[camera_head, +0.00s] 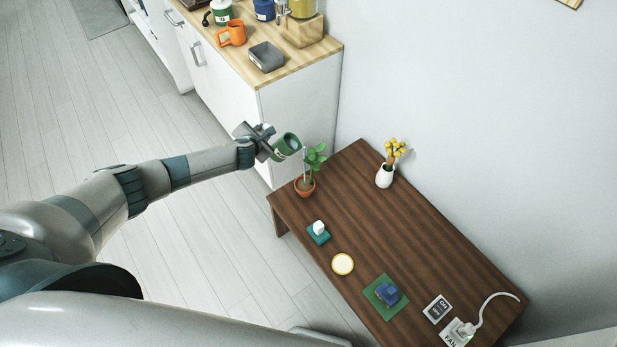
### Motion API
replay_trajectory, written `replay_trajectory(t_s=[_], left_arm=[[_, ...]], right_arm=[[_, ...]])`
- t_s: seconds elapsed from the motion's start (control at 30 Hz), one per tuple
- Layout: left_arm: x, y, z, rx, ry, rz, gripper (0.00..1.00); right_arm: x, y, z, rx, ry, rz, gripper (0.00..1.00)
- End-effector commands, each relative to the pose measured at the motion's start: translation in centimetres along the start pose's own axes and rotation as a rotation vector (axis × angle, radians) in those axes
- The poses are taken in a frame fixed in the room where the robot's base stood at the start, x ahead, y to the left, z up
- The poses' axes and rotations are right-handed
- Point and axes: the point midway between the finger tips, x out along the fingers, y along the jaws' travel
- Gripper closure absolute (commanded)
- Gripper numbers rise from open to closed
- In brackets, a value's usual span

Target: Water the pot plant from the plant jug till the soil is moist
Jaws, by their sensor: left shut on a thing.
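My left gripper (266,144) is shut on the green plant jug (285,147), at the end of my outstretched left arm. The jug is tilted, with its mouth toward the pot plant (315,158). A thin pale-blue vertical streak (304,165) runs from near the jug's mouth down to the pot; it looks like water. The plant stands upright in a terracotta pot (305,188) at the far left corner of the dark wooden table. The soil is too small to tell how moist it is. My right gripper is out of view.
The table (360,215) also bears a white vase with yellow flowers (385,176), a teal box with a white top (318,232), a yellow-rimmed disc (342,264), a blue item on a green mat (388,293) and a fan plug (466,329). A kitchen counter (290,67) stands behind.

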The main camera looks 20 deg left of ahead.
Motion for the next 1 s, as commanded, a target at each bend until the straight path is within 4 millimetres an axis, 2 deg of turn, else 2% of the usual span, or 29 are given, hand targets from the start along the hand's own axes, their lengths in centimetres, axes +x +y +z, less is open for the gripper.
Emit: replay_trajectory(t_s=[0.4,1.0], left_arm=[[-0.5,0.17,0.99,0.049,0.022,0.025,1.0],[-0.52,0.19,1.02,0.057,0.026,0.03,1.0]], right_arm=[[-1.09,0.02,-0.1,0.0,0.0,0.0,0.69],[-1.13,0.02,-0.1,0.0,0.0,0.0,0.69]])
